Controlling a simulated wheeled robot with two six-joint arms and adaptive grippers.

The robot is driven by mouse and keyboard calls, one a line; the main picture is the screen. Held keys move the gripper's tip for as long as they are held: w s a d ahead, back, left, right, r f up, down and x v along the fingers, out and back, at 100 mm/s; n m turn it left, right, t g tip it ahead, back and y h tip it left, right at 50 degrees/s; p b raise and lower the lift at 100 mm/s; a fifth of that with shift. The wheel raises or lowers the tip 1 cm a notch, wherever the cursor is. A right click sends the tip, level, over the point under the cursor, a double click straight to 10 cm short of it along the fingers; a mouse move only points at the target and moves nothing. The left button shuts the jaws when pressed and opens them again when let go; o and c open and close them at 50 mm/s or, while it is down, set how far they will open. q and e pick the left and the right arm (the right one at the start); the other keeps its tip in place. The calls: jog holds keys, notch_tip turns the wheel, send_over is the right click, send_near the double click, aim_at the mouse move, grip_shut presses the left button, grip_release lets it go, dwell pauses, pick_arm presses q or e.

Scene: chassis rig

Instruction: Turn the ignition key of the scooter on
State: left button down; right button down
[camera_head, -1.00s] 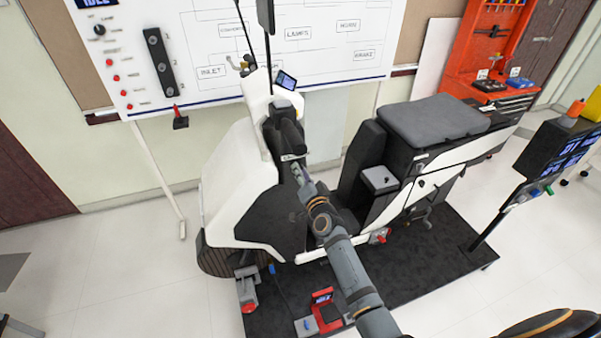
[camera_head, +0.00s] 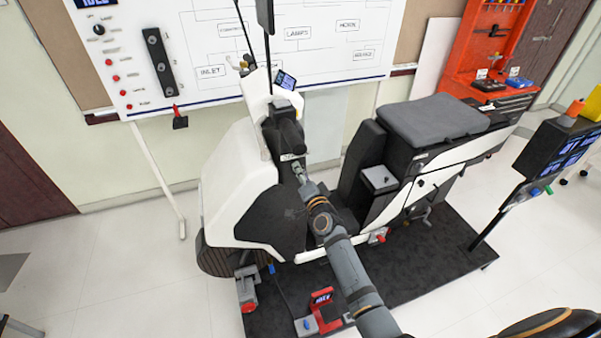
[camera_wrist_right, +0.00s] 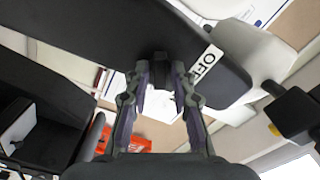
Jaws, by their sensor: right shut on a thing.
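The white and black scooter (camera_head: 238,180) stands on a dark platform. My right gripper (camera_head: 298,168) reaches the dark panel below its handlebar. In the right wrist view, the two fingers of my right gripper (camera_wrist_right: 160,82) are closed around a small dark piece, the ignition key (camera_wrist_right: 160,68), at the edge of the black panel (camera_wrist_right: 110,35). A white label reading OFF (camera_wrist_right: 206,64) is beside it on the panel. The key is mostly hidden by the fingers, so its angle is hard to tell. My left gripper is not in view.
The seat (camera_head: 432,118) and a grey-topped box (camera_head: 380,180) are right of my arm. A whiteboard (camera_head: 300,60) is behind the scooter. A screen stand (camera_head: 550,150) is at the right. A small red-framed display (camera_head: 321,297) sits on the platform (camera_head: 420,270).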

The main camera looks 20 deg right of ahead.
jog(key=c, duration=1.4)
grip_release()
jog(key=shift+o, duration=0.2)
jog(key=shift+s, duration=0.1)
jog(key=s, duration=1.2)
jog(key=shift+d, duration=0.25)
jog(key=s+d+f+n+g, duration=0.1)
jog(key=s+f+n+g, duration=0.3)
jog(key=f, duration=0.8)
jog(key=s+f+g, duration=0.2)
jog(key=s+f, duration=0.3)
jog(key=f, duration=0.6)
jog(key=s+d+f+n+g, duration=0.1)
jog(key=s+f+n+g, duration=0.3)
jog(key=f, duration=0.8)
jog(key=s+d+f+n+g, duration=0.1)
jog(key=s+f, duration=0.4)
jog(key=s, duration=0.5)
jog(key=s+d+f+n+g+h, duration=0.1)
jog(key=s+d+f+g, duration=0.2)
jog(key=s+f, duration=0.3)
jog(key=s+d+f+n+g, duration=0.1)
jog(key=s+f, duration=0.4)
jog(key=s, duration=1.1)
jog(key=shift+d+f+n+g+b, duration=0.4)
jog(key=shift+n+g, duration=0.2)
jog(key=shift+g, duration=0.3)
